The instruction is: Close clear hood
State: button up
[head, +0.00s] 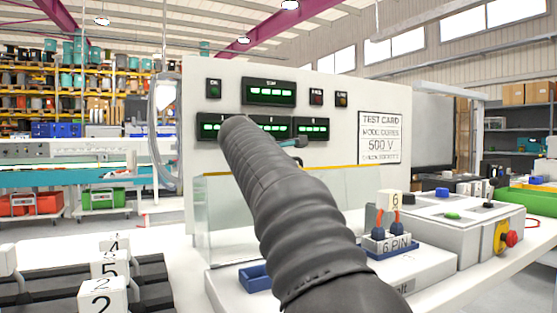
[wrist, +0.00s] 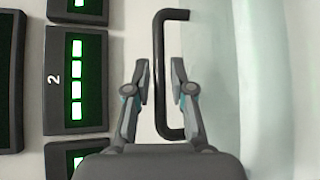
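The clear hood (head: 224,222) shows in the head view as see-through panels with a yellow top edge, on a white base in front of the panel. My dark arm covers its middle, so I cannot tell how far open it is. A black bar handle (wrist: 159,38) crosses the wrist view, beside a pale see-through sheet (wrist: 262,80). My gripper (wrist: 162,72) is open, with one finger on each side of the handle. Gaps show between the fingers and the bar. In the head view only a small part of my gripper shows past the arm.
A white panel (head: 350,90) with green-lit displays stands behind the hood. Numbered blocks (head: 103,294) stand at the lower left.

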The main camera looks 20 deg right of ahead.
jog(key=shift+w+d, duration=0.15)
grip_shut()
